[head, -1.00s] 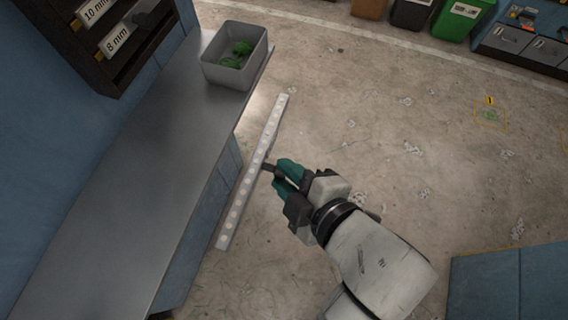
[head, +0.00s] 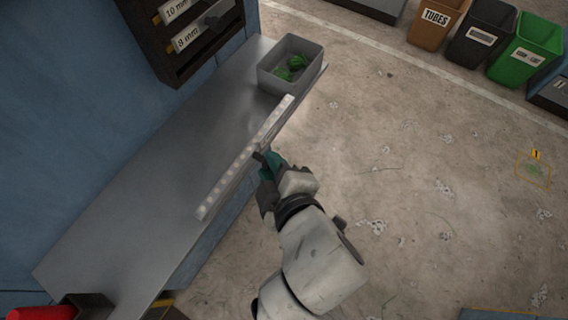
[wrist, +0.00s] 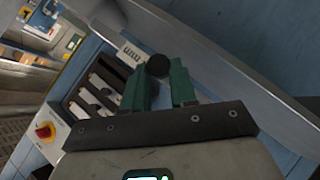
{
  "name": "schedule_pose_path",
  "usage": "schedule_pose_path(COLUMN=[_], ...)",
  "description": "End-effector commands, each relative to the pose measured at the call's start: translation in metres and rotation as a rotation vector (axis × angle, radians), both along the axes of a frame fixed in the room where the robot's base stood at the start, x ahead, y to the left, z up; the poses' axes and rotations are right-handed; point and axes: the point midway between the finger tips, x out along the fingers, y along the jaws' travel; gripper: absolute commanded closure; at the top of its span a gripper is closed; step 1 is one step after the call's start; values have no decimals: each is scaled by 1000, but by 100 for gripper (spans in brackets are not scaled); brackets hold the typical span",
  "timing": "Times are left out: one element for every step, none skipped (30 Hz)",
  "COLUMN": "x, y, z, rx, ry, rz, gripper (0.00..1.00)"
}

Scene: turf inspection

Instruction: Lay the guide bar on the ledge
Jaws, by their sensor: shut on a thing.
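The guide bar (head: 236,170) is a long pale bar with a row of round holes. In the head view it lies along the front edge of the grey ledge (head: 150,190), overlapping it in the picture. I cannot tell whether it touches the ledge or hangs above it. My gripper (head: 266,160) is shut on the guide bar near its middle, on the floor side. In the wrist view the green fingers (wrist: 165,84) have a dark round end (wrist: 158,66) between them; the rest of that part is hidden.
A grey bin (head: 290,66) with green pieces stands on the ledge's far end, close to the bar's far tip. A dark rack (head: 190,35) with size labels stands behind. A red object (head: 42,313) is at the near left.

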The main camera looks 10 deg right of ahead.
Motion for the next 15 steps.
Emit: schedule_pose_path(x=[4,5,7,9,11,13,14,16,16,16,16,16,16,16,16], y=[4,6,9,11,14,16,18,21,21,21,21,21,21,21,21], z=[1,1,1,1,1,1,2,2,-5,-9,-12,-16,-18,-21,-25], rx=[1,1,1,1,1,1,2,2,0,0,0,1,1,0,0], ry=[-3,-3,-3,-3,-3,-3,-2,-2,0,0,0,0,0,0,0], rz=[0,0,0,0,0,0,0,0,0,0,0,1,1,0,0], gripper=[100,100,100,100,100,100,100,100,100,100,100,100,100,100,100])
